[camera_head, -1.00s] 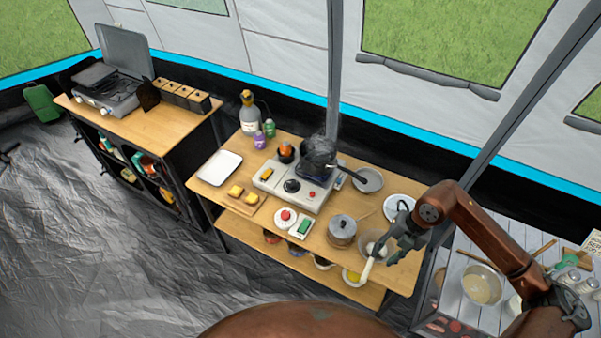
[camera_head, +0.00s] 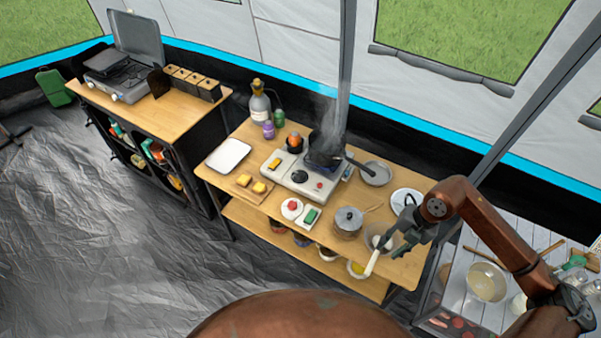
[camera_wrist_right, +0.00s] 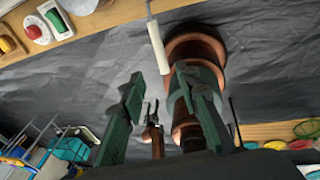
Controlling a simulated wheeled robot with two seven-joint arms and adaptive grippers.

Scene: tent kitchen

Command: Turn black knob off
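The black knob (camera_head: 299,176) is on the front of the cream portable stove (camera_head: 318,189), near its middle. The knob's setting is too small to read. A dark pan (camera_head: 322,160) sits on the stove's burner with smoke rising from it. My right gripper (camera_head: 385,249) is over the table's right front part, well to the right of the knob and touching neither knob nor stove. In the right wrist view its two fingers (camera_wrist_right: 158,82) are spread apart with nothing visibly clamped.
A pale handle (camera_head: 373,263) sticks out below the gripper. A red button (camera_head: 292,206) and a green-topped block (camera_head: 311,216) lie before the stove.

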